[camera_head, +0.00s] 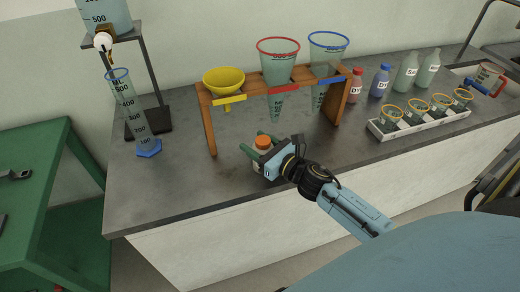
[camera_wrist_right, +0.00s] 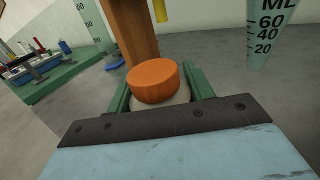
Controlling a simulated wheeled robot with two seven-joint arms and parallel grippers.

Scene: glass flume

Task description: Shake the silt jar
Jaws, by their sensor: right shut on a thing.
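The silt jar (camera_head: 262,142) has an orange lid and a pale body. My right gripper (camera_head: 262,150) is shut on it, with a green finger on each side, near the front of the grey bench. In the right wrist view the orange lid of the silt jar (camera_wrist_right: 154,82) shows between the green fingers of the right gripper (camera_wrist_right: 160,90). The gripper body hides most of the jar, and I cannot tell whether its base touches the bench. My left gripper is not in view.
A wooden rack (camera_head: 207,128) with a yellow funnel (camera_head: 223,82) and two cones stands just behind the jar. A measuring cylinder (camera_head: 130,110) stands at left. A white tray (camera_head: 377,131) of beakers and several bottles are at right. The bench front-left is clear.

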